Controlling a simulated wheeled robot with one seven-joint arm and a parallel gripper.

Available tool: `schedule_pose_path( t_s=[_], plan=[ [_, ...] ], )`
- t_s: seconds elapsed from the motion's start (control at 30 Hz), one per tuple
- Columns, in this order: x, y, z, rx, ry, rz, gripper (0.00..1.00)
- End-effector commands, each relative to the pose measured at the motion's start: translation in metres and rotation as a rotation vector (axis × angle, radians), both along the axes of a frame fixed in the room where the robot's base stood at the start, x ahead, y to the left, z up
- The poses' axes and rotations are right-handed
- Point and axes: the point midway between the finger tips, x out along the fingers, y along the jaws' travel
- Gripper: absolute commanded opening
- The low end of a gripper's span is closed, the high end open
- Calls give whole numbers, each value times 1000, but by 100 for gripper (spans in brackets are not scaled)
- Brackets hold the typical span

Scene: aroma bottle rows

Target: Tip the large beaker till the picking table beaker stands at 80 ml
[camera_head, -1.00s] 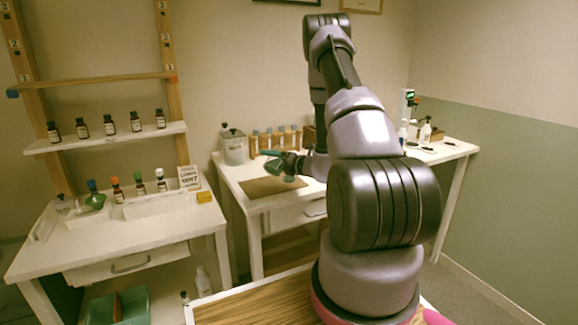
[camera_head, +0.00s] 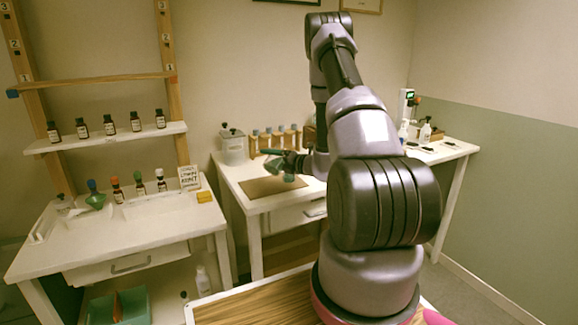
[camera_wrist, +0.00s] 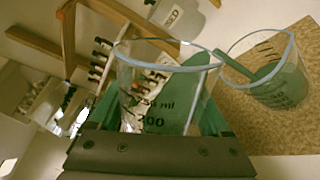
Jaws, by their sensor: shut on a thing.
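My gripper (camera_wrist: 158,135) is shut on the large beaker (camera_wrist: 160,92), a clear beaker marked 250 ml and 200, with greenish liquid showing toward its right side. The large beaker is tilted toward the right in the wrist view. A green streak runs from its rim to the picking table beaker (camera_wrist: 284,88), which stands on the brown mat (camera_wrist: 280,135) and holds green liquid. Its level against the marks is too small to read. In the head view my gripper (camera_head: 287,160) is above the mat, and my arm hides part of the table.
A lidded grey container (camera_head: 233,148) and a rack of corked tubes (camera_head: 275,139) stand behind on the picking table. Small dark bottles line the shelf (camera_head: 105,139) at left.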

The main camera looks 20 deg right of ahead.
Motion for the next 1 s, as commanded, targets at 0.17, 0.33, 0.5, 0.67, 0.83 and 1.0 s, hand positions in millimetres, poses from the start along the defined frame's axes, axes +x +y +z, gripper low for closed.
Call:
schedule_pose_path(
  t_s=[0.17, 0.33, 0.5, 0.67, 0.83, 1.0],
  plan=[
    [0, 0, 0, 0, -1, 0, 7],
    [0, 0, 0, 7, 3, 0, 7],
    [0, 0, -1, 26, 15, 0, 7],
    [0, 0, -1, 26, 15, 0, 7],
    [0, 0, -1, 26, 15, 0, 7],
    [0, -1, -2, 43, 26, 0, 7]
  ],
)
